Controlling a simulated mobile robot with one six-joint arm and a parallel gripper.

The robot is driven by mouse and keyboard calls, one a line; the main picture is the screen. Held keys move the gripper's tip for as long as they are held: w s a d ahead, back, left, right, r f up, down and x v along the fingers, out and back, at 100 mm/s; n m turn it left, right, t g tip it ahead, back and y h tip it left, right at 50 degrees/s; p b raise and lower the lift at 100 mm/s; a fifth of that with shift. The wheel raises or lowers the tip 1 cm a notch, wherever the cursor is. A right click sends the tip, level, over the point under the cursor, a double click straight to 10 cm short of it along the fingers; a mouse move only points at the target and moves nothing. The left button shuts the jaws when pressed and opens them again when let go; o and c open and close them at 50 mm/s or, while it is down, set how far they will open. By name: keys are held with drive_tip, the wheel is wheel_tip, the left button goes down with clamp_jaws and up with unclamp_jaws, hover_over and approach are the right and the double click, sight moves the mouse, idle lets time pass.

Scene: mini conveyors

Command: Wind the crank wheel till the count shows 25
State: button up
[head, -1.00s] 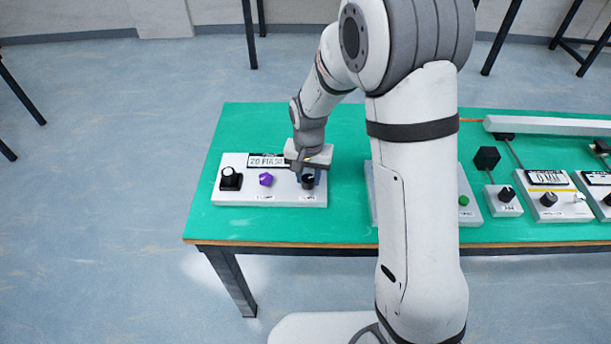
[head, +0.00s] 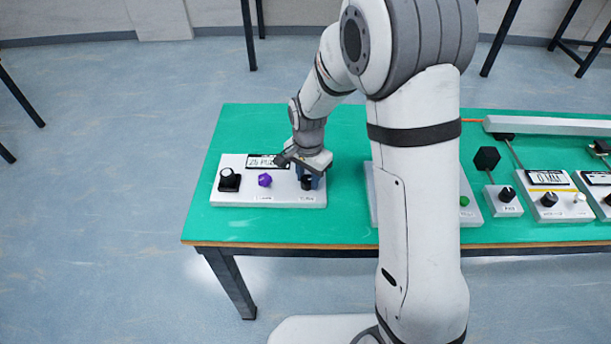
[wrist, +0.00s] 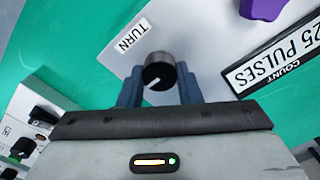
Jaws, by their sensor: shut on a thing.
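The crank wheel is a black round knob (wrist: 158,72) with a white pointer line, beside a "TURN" label (wrist: 131,35) on a white panel (head: 284,198). In the head view the knob (head: 306,184) sits at the panel's right end, partly hidden by the fingers. The count display (wrist: 277,60) reads "25 PULSES" in the wrist view; in the head view the display (head: 267,162) is partly covered and hard to read. My gripper (wrist: 159,88) is shut on the knob, one blue finger on each side.
A purple knob (head: 265,180) and a black knob (head: 229,180) stand left of the crank wheel on the same panel. The green table (head: 345,215) is bare just right of the panel. More control boxes (head: 549,204) stand further right.

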sight(307, 179)
drive_tip(key=shift+s+f, duration=0.1)
drive_tip(key=shift+s, duration=0.15)
drive_tip(key=o, duration=1)
drive_tip(key=shift+w, duration=0.1)
drive_tip(key=shift+w+r, duration=0.1)
drive_tip(key=shift+r, duration=0.3)
wheel_tip(307, 179, up, 6)
drive_tip(key=shift+a+r, duration=0.1)
drive_tip(key=shift+r, duration=0.5)
